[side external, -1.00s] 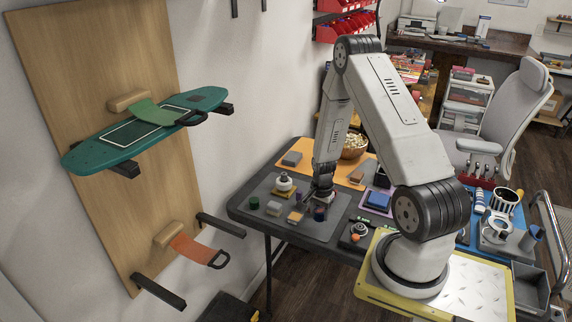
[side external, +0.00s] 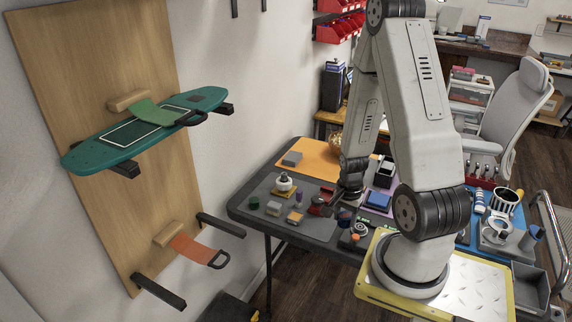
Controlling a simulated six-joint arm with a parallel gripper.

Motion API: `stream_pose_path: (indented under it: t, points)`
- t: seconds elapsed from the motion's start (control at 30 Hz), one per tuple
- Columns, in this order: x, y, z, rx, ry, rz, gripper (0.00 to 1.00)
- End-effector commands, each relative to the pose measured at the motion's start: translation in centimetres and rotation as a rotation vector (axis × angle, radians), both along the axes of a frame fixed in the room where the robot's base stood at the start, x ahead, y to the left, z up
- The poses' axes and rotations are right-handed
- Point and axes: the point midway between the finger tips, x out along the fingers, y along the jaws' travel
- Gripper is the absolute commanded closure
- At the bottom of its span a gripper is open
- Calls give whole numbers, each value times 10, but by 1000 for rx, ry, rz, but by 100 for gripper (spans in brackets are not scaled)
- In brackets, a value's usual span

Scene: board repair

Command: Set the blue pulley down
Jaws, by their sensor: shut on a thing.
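The blue pulley (side external: 344,219) is a small dark blue cylinder in the side external view, at the right part of the dark grey mat, near its front right edge. My gripper (side external: 338,206) is just above it and shut on it. The jaws are small and dark here, so the grip itself is hard to make out. I cannot tell whether the pulley touches the mat (side external: 262,222) or hangs just above it.
A red part (side external: 317,207) lies just left of my gripper. A green cylinder (side external: 254,202), a white knob on a yellow base (side external: 284,185) and small blocks stand further left.

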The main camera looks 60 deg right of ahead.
Motion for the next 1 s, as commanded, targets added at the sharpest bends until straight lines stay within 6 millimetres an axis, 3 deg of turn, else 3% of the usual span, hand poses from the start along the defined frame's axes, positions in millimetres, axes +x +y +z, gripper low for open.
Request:
stream_pose_path:
  t: [0.77, 1.0]
  points:
    - [-5, 3, 3, -1, -1, -1, 100]
    - [1, -11, 3, -2, -2, -6, 100]
